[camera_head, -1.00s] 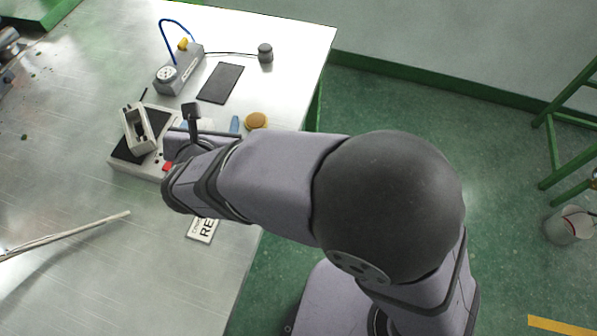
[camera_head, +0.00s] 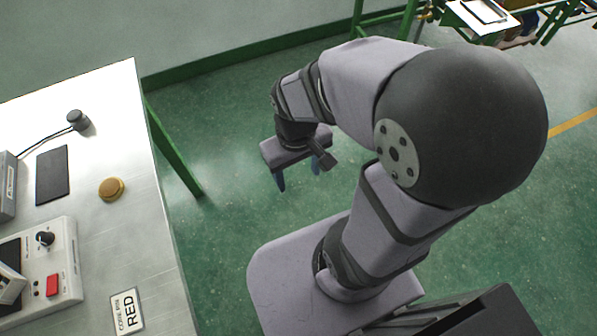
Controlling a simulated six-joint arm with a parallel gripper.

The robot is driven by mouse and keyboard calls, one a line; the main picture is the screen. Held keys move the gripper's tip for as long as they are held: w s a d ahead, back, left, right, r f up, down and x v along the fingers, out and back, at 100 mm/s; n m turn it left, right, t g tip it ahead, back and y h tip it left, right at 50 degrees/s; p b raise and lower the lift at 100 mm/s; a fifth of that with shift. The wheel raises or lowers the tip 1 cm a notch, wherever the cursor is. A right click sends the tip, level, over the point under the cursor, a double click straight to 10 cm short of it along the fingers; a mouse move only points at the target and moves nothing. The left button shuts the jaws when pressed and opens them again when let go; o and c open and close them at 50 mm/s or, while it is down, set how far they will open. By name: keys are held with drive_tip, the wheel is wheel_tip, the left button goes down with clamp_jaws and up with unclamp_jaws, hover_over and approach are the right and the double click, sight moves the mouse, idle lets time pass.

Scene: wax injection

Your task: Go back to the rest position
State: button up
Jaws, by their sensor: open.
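My gripper (camera_head: 298,180) hangs over the green floor, to the right of the workbench and clear of it. Its two blue fingertips point down and stand apart, with nothing between them. My arm is folded above my own base. No task object is held.
The metal workbench (camera_head: 110,235) fills the left side. On it are a grey control box (camera_head: 62,255) with a red switch, a round tan disc (camera_head: 111,189), a black mat (camera_head: 53,175), a small dark cylinder (camera_head: 78,121) and a "RED" label card (camera_head: 127,311). Open floor surrounds my gripper.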

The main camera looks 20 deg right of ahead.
drive_tip(key=shift+s+m, duration=0.15)
drive_tip(key=shift+m, duration=0.35)
wheel_tip(320, 180, up, 7)
drive_tip(key=p, duration=0.7)
drive_tip(key=shift+r, duration=0.15)
idle(1.6)
